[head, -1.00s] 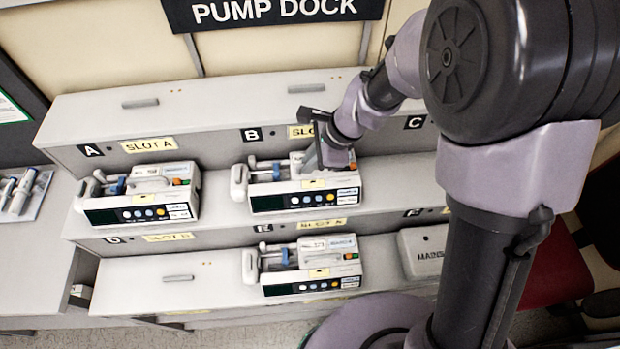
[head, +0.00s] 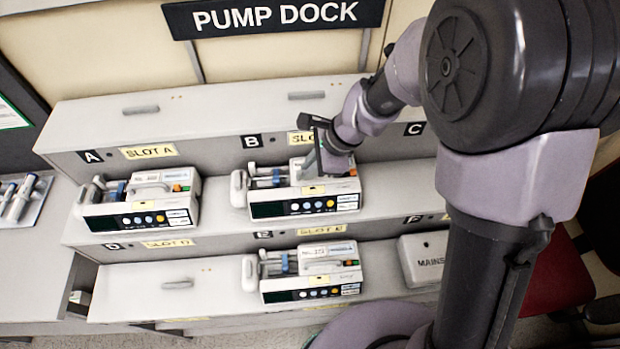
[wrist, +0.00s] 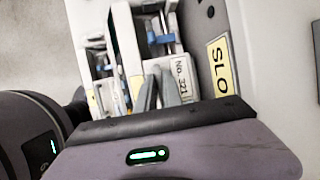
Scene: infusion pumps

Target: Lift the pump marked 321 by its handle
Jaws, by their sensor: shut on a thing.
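The pump marked 321 (head: 300,207) is white with a dark screen and coloured buttons. It rests on the upper shelf below the SLOT B sign. Its tag (wrist: 181,77) reads "No. 321" in the wrist view. My gripper (head: 325,172) is over the pump's top, fingers pointing down. The fingers also show in the wrist view (wrist: 158,90), close together beside the tag. They are shut on the pump's handle, which they and the wrist mostly hide. No gap under the pump can be made out.
Another pump (head: 140,203) stands to the left at slot A. A third pump (head: 310,273) sits on the lower shelf in front. A grey MAINS box (head: 424,258) is right of it. The shelf riser with the slot signs is close behind my gripper.

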